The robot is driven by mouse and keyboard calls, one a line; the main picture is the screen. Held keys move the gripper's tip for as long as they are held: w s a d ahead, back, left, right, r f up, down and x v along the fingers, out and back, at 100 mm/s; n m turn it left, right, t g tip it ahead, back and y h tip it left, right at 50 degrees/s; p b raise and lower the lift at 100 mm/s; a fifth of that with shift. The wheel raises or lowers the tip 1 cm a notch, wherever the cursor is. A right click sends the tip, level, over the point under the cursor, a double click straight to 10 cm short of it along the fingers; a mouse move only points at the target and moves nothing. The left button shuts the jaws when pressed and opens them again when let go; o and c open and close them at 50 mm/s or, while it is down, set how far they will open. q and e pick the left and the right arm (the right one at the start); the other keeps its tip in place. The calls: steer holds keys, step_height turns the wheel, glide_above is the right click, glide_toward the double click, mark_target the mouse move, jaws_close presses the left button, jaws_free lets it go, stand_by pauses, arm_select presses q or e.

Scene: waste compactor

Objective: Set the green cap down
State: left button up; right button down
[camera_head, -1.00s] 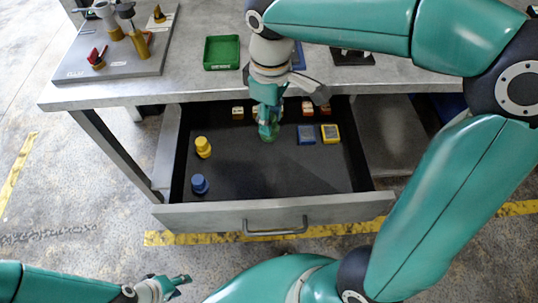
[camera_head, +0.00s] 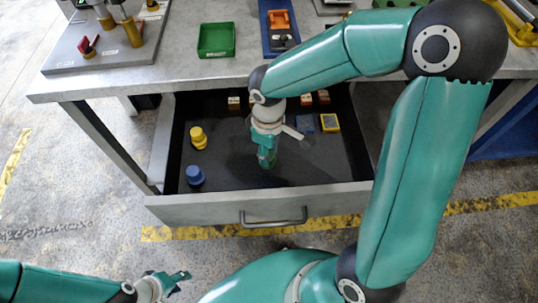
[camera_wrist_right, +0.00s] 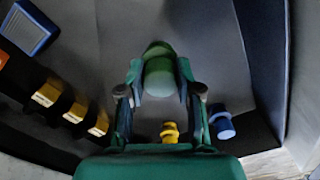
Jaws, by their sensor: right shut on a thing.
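The green cap (camera_wrist_right: 159,72) is between the fingers of my right gripper (camera_wrist_right: 158,80), which is shut on it. In the head view my right gripper (camera_head: 267,157) points down inside the open drawer (camera_head: 230,176), over its front middle part. The cap is mostly hidden there, and I cannot tell whether it touches the drawer floor. A yellow cap (camera_head: 198,138) and a blue cap (camera_head: 195,176) stand at the left in the drawer. They also show in the wrist view, yellow (camera_wrist_right: 169,132) and blue (camera_wrist_right: 222,123). My left gripper (camera_head: 181,281) is low at the left, outside the drawer, empty, its fingers apart.
The green tray (camera_head: 217,39) stands on the worktop (camera_head: 170,72) above. The drawer's front right floor is clear.

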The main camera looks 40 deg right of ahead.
steer(key=shift+f, duration=1.15)
steer(key=shift+f, duration=0.15)
steer(key=c, duration=0.8)
jaws_free()
steer(key=shift+r, duration=0.25)
step_height(320, 180, up, 11)
steer(key=shift+f+p, duration=0.1)
steer(key=shift+p, duration=0.75)
steer(key=shift+r, duration=0.55)
